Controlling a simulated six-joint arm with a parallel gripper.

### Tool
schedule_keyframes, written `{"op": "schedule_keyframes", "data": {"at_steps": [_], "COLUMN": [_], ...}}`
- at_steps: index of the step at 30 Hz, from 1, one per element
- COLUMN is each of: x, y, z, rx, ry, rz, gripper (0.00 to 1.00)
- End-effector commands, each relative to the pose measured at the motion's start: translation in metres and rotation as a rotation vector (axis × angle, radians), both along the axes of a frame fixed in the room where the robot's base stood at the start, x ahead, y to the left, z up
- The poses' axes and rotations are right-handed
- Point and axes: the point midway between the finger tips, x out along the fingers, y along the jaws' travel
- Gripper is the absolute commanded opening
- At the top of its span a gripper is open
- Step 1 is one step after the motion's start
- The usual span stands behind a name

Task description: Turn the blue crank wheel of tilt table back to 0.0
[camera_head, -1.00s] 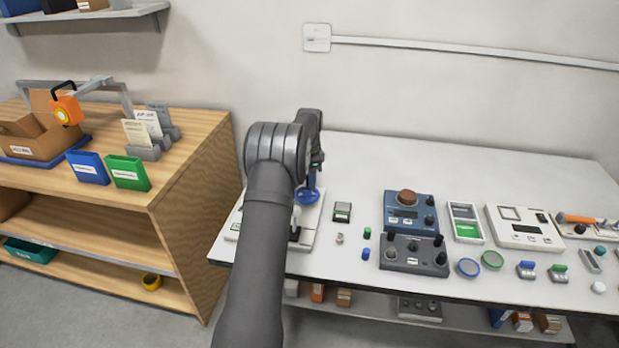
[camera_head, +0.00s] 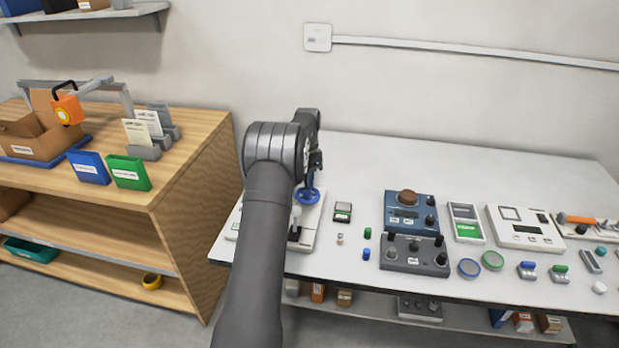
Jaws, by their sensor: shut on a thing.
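The blue crank wheel (camera_head: 308,195) shows at the right side of the tilt table (camera_head: 311,231), a pale low device at the left end of the white worktable. My gripper (camera_head: 313,178) points down at the wheel from above and is shut on its crank handle, as far as can be seen; the fingertips are small and partly hidden. My arm covers much of the tilt table, and its reading cannot be made out.
Right of the tilt table lie a small scale-like device (camera_head: 342,211) and small green (camera_head: 367,233) and blue (camera_head: 366,254) pieces. A blue instrument (camera_head: 408,213) and a dark control box (camera_head: 414,255) stand further right. The back of the white worktable (camera_head: 400,160) is clear.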

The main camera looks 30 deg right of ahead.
Motion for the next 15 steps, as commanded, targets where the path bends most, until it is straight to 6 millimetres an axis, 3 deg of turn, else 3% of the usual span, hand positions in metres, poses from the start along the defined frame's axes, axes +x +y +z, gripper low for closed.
{"op": "schedule_keyframes", "data": {"at_steps": [15], "x": [0.006], "y": [0.017], "z": [0.002], "rx": [-0.001], "ry": [0.000], "rz": [0.485], "gripper": [0.00]}}
